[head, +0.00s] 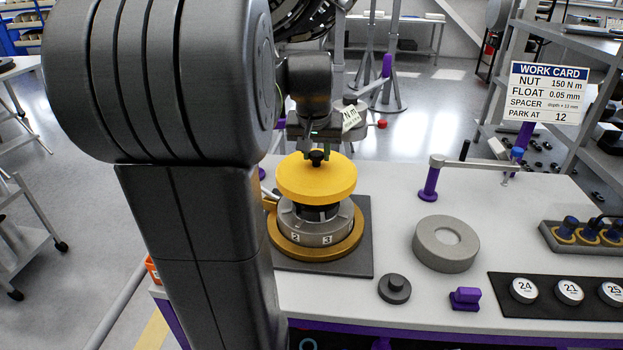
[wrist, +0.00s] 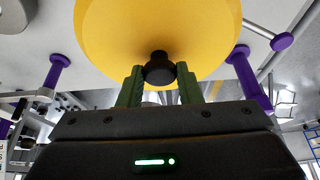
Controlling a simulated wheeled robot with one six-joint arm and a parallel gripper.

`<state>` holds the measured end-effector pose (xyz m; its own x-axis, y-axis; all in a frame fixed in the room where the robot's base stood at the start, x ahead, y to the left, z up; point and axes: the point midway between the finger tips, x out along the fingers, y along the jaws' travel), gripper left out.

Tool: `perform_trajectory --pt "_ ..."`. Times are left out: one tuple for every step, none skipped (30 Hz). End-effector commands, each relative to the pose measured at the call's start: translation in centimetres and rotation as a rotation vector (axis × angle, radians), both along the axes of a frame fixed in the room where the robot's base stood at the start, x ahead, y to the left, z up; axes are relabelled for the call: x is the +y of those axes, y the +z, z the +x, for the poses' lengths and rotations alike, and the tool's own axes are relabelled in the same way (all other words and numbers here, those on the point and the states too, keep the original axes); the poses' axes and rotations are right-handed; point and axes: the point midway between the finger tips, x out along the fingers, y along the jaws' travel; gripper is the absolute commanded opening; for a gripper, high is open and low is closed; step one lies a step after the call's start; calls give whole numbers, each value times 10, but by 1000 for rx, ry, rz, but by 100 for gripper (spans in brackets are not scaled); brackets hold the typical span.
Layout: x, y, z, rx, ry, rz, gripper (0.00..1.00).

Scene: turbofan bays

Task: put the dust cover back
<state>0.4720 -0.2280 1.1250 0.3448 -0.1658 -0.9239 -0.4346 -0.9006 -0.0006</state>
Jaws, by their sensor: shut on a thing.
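The dust cover is a yellow disc (head: 316,180) with a black knob (head: 316,157) on top. My gripper (head: 317,151) is shut on the knob from above. In the head view the disc is directly over a grey numbered hub (head: 316,226) on a bronze ring (head: 290,250). A dark part shows between disc and hub; I cannot tell whether the disc touches it. In the wrist view the yellow disc (wrist: 160,30) fills the upper middle, and the green fingers of my gripper (wrist: 160,75) are on both sides of its black knob (wrist: 159,68).
A grey ring-shaped block (head: 446,243) and a small dark knobbed piece (head: 394,288) stand right of the hub. A purple block (head: 465,298), a dark strip with white numbered discs (head: 550,297) and a purple post with an arm (head: 430,185) are also on the bench (head: 350,300).

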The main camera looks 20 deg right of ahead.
Motion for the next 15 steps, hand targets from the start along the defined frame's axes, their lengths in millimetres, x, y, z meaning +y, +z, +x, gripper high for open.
perform_trajectory --pt "0 -8 0 2 0 1 2" --pt "0 -10 0 1 0 0 2" --pt "0 -14 0 2 0 1 2" --pt "0 -16 0 2 0 1 2" --pt "0 -19 0 1 0 0 2" --pt "0 -24 0 2 0 1 2" --pt "0 -28 0 3 0 1 2" --pt "0 -33 0 3 0 1 2" --pt "0 -39 0 3 0 1 2" --pt "0 -43 0 2 0 1 2" --pt "0 -46 0 3 0 1 2" --pt "0 -50 0 2 0 1 2" --pt "0 -52 0 1 0 0 2" --pt "0 -53 0 0 0 0 2" --pt "0 -53 0 0 0 0 2"
